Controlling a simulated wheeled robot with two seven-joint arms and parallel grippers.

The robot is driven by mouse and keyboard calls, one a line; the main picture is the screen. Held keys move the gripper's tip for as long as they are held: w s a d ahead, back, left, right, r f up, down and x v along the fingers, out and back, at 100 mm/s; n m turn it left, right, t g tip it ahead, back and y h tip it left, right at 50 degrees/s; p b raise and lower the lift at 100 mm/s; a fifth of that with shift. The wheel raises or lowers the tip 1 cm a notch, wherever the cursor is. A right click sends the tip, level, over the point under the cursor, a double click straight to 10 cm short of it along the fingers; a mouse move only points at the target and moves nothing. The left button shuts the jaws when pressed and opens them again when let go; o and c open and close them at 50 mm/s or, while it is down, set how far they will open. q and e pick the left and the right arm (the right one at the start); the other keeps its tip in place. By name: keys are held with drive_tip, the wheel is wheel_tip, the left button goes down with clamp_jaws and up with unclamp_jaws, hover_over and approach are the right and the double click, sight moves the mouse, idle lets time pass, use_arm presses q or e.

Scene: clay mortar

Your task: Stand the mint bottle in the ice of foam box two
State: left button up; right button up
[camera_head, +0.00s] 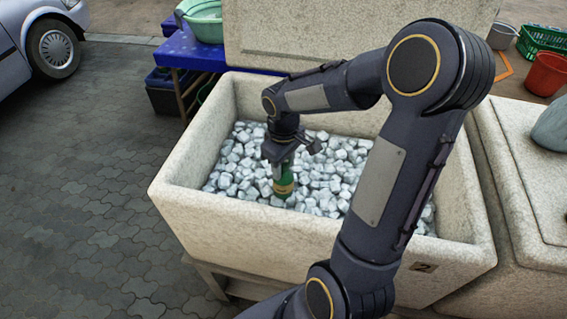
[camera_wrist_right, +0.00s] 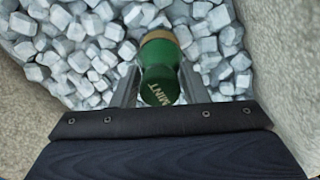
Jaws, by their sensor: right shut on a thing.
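Foam box two (camera_head: 330,245) is a pale speckled box with a "2" label on its front. Its lid stands open at the back, and it holds a bed of ice cubes (camera_head: 320,185). My right gripper (camera_head: 281,160) points down into the box, left of its middle. It is shut on the green mint bottle (camera_head: 283,183), which is upright with its lower end at the ice. Whether its base is sunk in the ice is hidden. In the right wrist view the mint bottle (camera_wrist_right: 159,75) sits between the fingers, the word MINT showing. My left gripper is not in view.
The box walls rise around the ice on all sides. A closed pale box (camera_head: 520,180) stands to the right with a grey object on it. A blue table (camera_head: 190,50) with green basins is behind left. Open paving lies left; a car is far left.

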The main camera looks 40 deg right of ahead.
drive_tip(key=shift+f, duration=0.3)
drive_tip(key=o, duration=1.1)
drive_tip(key=shift+r, duration=0.1)
drive_tip(key=shift+c, duration=0.2)
drive_tip(key=shift+o, duration=0.2)
drive_tip(key=o, duration=0.4)
drive_tip(key=shift+o, duration=0.2)
wheel_tip(320, 180, up, 27)
drive_tip(key=p, duration=1.7)
